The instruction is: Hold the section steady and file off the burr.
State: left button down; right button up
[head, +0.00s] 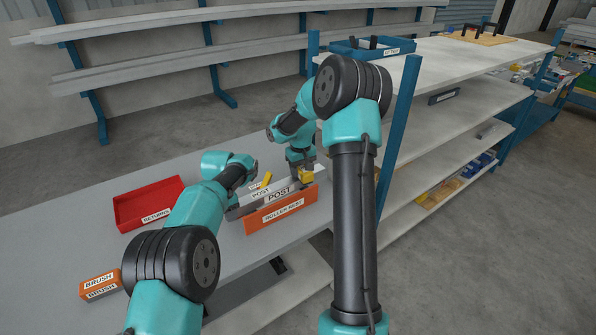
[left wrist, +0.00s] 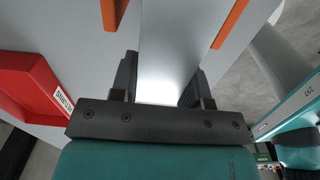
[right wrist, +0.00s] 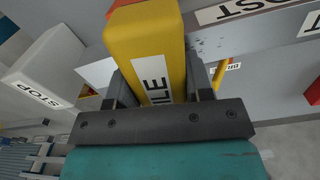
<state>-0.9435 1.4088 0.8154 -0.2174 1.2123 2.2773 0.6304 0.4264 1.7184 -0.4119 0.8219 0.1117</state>
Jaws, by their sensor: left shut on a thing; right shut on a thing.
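The grey section (head: 247,203), labelled POST, lies along the orange roller rest (head: 282,213) on the bench. My left gripper (left wrist: 162,74) is shut on the section near its left end; its fingers stand on either side of it in the left wrist view. My right gripper (right wrist: 160,72) is shut on the yellow file (right wrist: 150,35), a block with a partly covered label. In the head view the file (head: 306,176) is at the section's right end. Dark specks (right wrist: 203,43) show on the section beside the file. I cannot make out the burr.
A red RETURNS tray (head: 150,205) lies left on the bench. An orange BRUSH block (head: 101,285) is at the front left. A pale STOP block (right wrist: 45,70) stands beside the file. A blue-posted shelf (head: 455,110) rises right of the bench.

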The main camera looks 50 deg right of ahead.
aim_at(292, 179)
jog(key=shift+d, duration=0.1)
jog(key=shift+s+d+r, duration=0.1)
jog(key=shift+s+d, duration=0.2)
jog(key=shift+d, duration=0.5)
jog(key=shift+s+d, duration=0.3)
jog(key=shift+d, duration=0.45)
jog(key=shift+f, duration=0.2)
jog(key=shift+w+a+r, duration=0.1)
jog(key=shift+w+a, duration=0.2)
jog(key=shift+a, duration=0.55)
jog(key=shift+w+a, duration=0.3)
jog(key=shift+a, duration=0.55)
jog(key=shift+a, duration=0.1)
jog(key=shift+w+a+f, duration=0.1)
jog(key=shift+w+a, duration=0.2)
jog(key=shift+a, duration=0.5)
jog(key=shift+w+a+f, duration=0.1)
jog(key=shift+w+a, duration=0.15)
jog(key=shift+a, duration=0.55)
